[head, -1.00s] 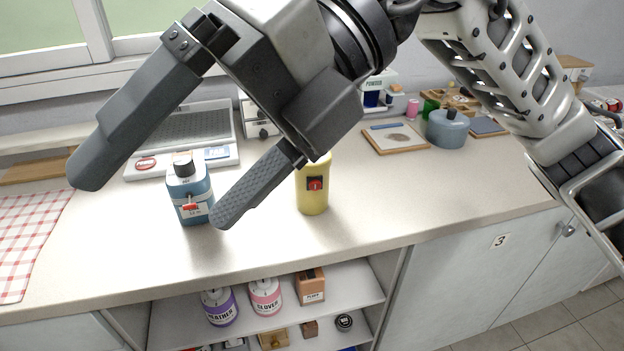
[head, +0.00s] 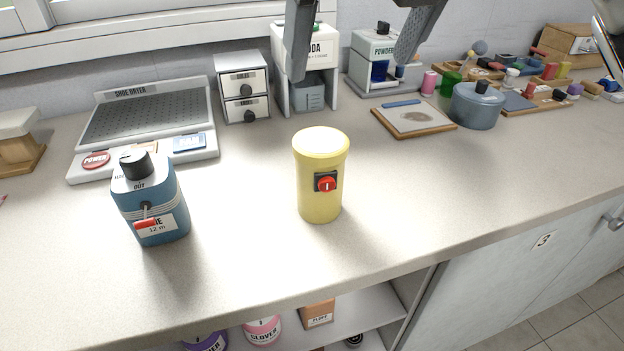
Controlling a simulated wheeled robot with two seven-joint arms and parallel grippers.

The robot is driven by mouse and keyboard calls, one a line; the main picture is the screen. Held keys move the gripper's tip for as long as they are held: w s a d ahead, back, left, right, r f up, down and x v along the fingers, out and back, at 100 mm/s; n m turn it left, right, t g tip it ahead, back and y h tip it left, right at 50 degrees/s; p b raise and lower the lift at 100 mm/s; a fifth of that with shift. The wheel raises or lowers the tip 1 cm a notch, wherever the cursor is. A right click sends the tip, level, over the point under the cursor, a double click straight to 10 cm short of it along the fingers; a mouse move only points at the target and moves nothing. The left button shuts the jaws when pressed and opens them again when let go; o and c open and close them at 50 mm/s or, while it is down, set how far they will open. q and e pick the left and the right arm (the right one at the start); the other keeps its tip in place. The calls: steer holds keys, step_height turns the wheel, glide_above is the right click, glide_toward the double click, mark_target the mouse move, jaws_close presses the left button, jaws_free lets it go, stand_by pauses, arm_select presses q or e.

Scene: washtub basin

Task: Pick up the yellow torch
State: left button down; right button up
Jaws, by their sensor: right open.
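The yellow torch (head: 319,204) stands upright on the countertop, near the middle of the head view. It has a pale round top and a red switch on a dark plate on its front. My right gripper (head: 352,74) is at the top edge of the view, with only its two dark fingers showing. The fingers are wide apart with nothing between them, and they appear above the torch in the picture, not touching it. My left gripper is out of view.
A blue bottle-like device (head: 150,205) with a black knob stands left of the torch. Behind are a shoe dryer (head: 143,108), a small drawer unit (head: 243,88) and a soda dispenser (head: 305,65). A wooden-framed board (head: 413,118) and a blue-grey pot (head: 476,106) stand right. Counter around the torch is clear.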

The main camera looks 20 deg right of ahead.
mark_target(324, 143)
steer(key=b+x, duration=0.1)
steer(key=x, duration=1)
steer(key=shift+f, duration=0.15)
steer(key=shift+x, duration=2.95)
steer(key=shift+w, duration=0.1)
steer(key=c, duration=1.3)
